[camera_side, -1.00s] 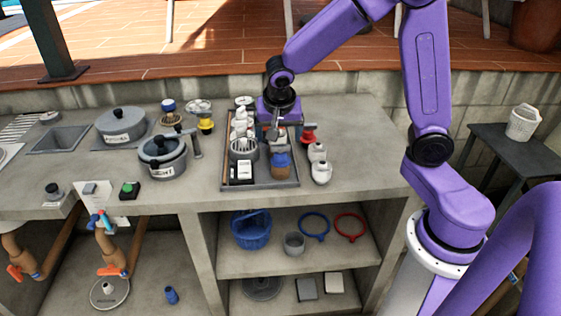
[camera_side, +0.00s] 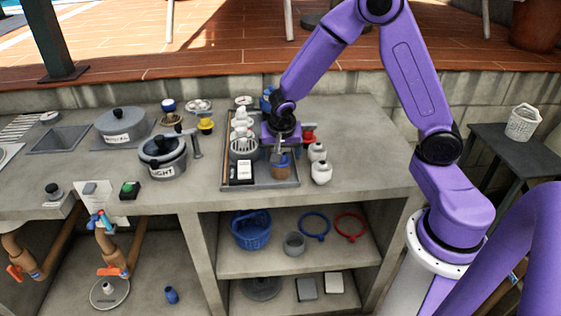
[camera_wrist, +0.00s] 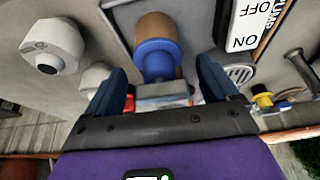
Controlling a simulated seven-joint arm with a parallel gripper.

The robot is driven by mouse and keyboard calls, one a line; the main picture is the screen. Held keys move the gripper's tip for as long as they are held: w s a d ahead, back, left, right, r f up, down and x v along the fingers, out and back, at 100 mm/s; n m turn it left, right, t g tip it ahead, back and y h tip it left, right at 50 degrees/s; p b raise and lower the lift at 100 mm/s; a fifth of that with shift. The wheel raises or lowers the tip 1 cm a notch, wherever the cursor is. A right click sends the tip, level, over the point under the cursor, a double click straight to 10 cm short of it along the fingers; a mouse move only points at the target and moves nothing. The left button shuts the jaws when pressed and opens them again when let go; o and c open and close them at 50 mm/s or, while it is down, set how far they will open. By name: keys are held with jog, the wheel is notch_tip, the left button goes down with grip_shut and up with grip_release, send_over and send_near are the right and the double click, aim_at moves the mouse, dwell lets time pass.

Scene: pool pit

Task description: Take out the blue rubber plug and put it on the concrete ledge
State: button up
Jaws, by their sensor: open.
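The blue rubber plug (camera_side: 281,158) sits in the top of a brown cup (camera_side: 281,172) on the front right of a grey tray (camera_side: 262,184). In the wrist view the plug (camera_wrist: 158,58) shows as a stepped blue piece against the brown cup (camera_wrist: 155,25). My gripper (camera_side: 282,150) is open right at the plug and partly covers it. In the wrist view its two dark fingers (camera_wrist: 163,88) stand on either side of the plug's line, with gaps showing. Contact cannot be told. The concrete ledge (camera_side: 365,165) is bare at the right.
White bottles (camera_side: 320,172) stand just right of the tray. A white-labelled pump switch (camera_side: 244,171) and a grey round holder (camera_side: 243,150) are left of the cup. A red item (camera_side: 309,138) is behind. Grey lidded pots (camera_side: 163,160) stand further left.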

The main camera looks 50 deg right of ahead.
jog(key=c, duration=1.1)
jog(key=shift+r, duration=0.15)
jog(key=shift+r, duration=0.5)
notch_tip(320, 180, up, 2)
jog(key=shift+r, duration=0.1)
jog(key=s+r, duration=0.3)
jog(key=s, duration=0.1)
jog(key=s+r, duration=0.3)
jog(key=s, duration=0.2)
jog(key=s+r, duration=0.3)
jog(key=s, duration=0.2)
jog(key=shift+a+r, duration=0.25)
jog(key=shift+a, duration=0.15)
